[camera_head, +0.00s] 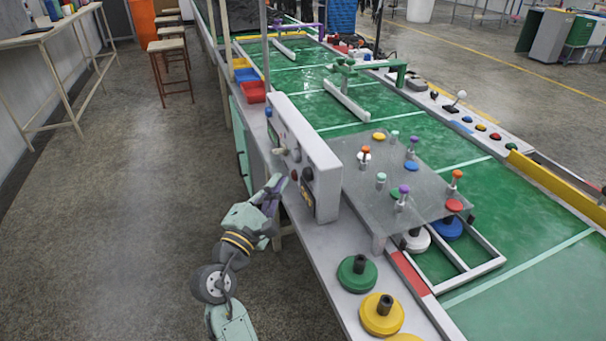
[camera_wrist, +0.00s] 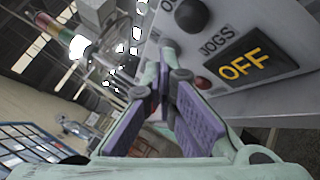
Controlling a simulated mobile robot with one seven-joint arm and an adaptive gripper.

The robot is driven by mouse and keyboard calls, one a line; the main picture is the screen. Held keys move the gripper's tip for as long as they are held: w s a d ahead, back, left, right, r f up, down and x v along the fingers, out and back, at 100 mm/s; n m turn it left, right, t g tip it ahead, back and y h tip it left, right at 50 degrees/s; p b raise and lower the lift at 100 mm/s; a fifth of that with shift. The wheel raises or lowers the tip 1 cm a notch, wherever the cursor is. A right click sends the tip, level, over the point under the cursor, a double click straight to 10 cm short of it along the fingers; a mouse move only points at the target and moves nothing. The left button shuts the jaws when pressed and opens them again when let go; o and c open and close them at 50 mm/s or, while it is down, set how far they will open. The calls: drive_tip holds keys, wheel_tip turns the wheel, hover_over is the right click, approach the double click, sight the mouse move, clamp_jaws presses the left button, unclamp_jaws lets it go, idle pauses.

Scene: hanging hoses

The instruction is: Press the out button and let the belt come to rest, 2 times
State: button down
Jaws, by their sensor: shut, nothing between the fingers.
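The grey control box (camera_head: 312,140) stands on the near side of the green belt (camera_head: 410,120). My gripper (camera_head: 274,186) is just left of the box's button face, with its purple-padded fingers closed and empty. In the wrist view my gripper (camera_wrist: 170,78) points at the panel (camera_wrist: 255,100). A black round button (camera_wrist: 191,15) is above the fingertips, and a red button (camera_wrist: 203,83) is close to their right, beside a yellow "OFF" label (camera_wrist: 243,66) and the word "JOGS". I read no "out" label. I cannot tell whether the fingertips touch the panel.
A glass plate (camera_head: 400,185) with several coloured knobs sits over the belt, right of the box. Green (camera_head: 357,274) and yellow (camera_head: 382,315) discs lie on the near ledge. Red, blue and yellow bins stand behind the box. The floor to the left is clear up to the stools (camera_head: 172,65).

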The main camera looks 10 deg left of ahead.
drive_tip(key=shift+w+d, duration=0.5)
drive_tip(key=shift+d, duration=0.25)
drive_tip(key=shift+w+d, duration=0.1)
idle(0.9)
drive_tip(key=shift+w+d+p, duration=0.15)
drive_tip(key=shift+d+p, duration=0.1)
drive_tip(key=shift+p, duration=0.2)
drive_tip(key=shift+w+d, duration=0.3)
drive_tip(key=shift+d, duration=0.15)
idle(0.8)
drive_tip(key=shift+s+a, duration=0.55)
drive_tip(key=shift+a, duration=0.3)
drive_tip(key=shift+s+a, duration=0.7)
drive_tip(key=shift+a, duration=0.3)
drive_tip(key=shift+s+a, duration=0.7)
drive_tip(key=shift+a, duration=0.3)
idle(1.5)
